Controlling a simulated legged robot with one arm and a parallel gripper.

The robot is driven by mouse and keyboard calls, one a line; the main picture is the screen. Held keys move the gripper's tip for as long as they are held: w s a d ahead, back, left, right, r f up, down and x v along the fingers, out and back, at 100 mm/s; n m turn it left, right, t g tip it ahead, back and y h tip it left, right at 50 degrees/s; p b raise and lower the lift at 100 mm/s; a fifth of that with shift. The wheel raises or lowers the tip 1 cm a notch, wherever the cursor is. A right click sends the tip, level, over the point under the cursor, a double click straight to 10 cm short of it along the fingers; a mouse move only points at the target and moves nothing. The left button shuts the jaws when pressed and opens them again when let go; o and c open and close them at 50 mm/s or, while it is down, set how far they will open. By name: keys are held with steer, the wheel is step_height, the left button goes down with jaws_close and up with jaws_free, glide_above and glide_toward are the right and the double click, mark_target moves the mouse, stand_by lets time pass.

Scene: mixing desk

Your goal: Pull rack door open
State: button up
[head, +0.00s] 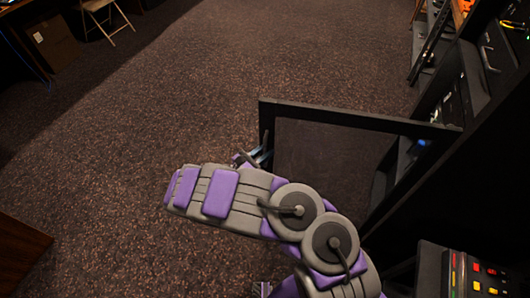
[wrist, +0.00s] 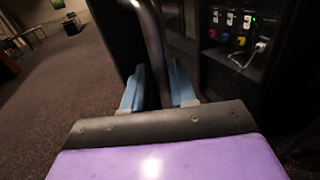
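The rack door (head: 350,117) is a black frame with a dark see-through panel. In the head view it stands swung out from the rack (head: 480,150) on the right, with an opening between them. My gripper (head: 254,156) is at the door's free edge, partly hidden by my arm. In the wrist view, the metal door handle (wrist: 152,35) is a curved bar running down between the blue fingers of my gripper (wrist: 158,88). The fingers appear closed on the bar. The black door edge (wrist: 118,40) shows left of the handle.
Rack equipment with coloured plugs (wrist: 238,30) and a white cable is in the wrist view. A lit control panel (head: 475,275) is at lower right in the head view. A wooden edge (head: 20,255) is at lower left. Carpet (head: 230,70) is clear left of the door.

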steer(key=shift+o, duration=0.7)
steer(key=shift+a, duration=0.2)
steer(key=p+v, duration=0.3)
steer(key=v, duration=1.4)
steer(key=shift+a, duration=0.25)
